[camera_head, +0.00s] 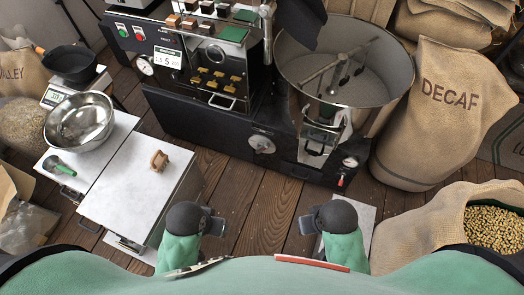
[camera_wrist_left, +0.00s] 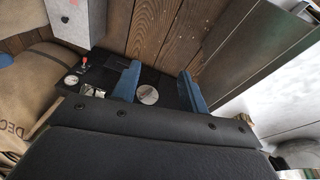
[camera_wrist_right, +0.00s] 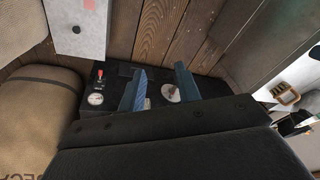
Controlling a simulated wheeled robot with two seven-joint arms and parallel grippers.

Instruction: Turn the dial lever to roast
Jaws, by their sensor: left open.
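A round silver dial (camera_head: 262,144) sits on the low black front of the roasting machine. It also shows in the left wrist view (camera_wrist_left: 147,95) and in the right wrist view (camera_wrist_right: 171,93). Its markings are too small to read. A red-tipped lever (camera_head: 341,180) stands near a small white gauge (camera_head: 350,162) at the machine's right end. My left gripper (camera_head: 216,226) is open and empty, in front of the machine and apart from it. My right gripper (camera_head: 306,224) is also open and empty, to the right of the left one and apart from the machine.
A large steel cooling drum (camera_head: 345,62) and a DECAF sack (camera_head: 440,110) stand at the right. A white-topped cabinet (camera_head: 125,185) and a steel bowl (camera_head: 78,122) are at the left. An open bean sack (camera_head: 415,215) is at front right. Bare wooden floor (camera_head: 250,205) lies between.

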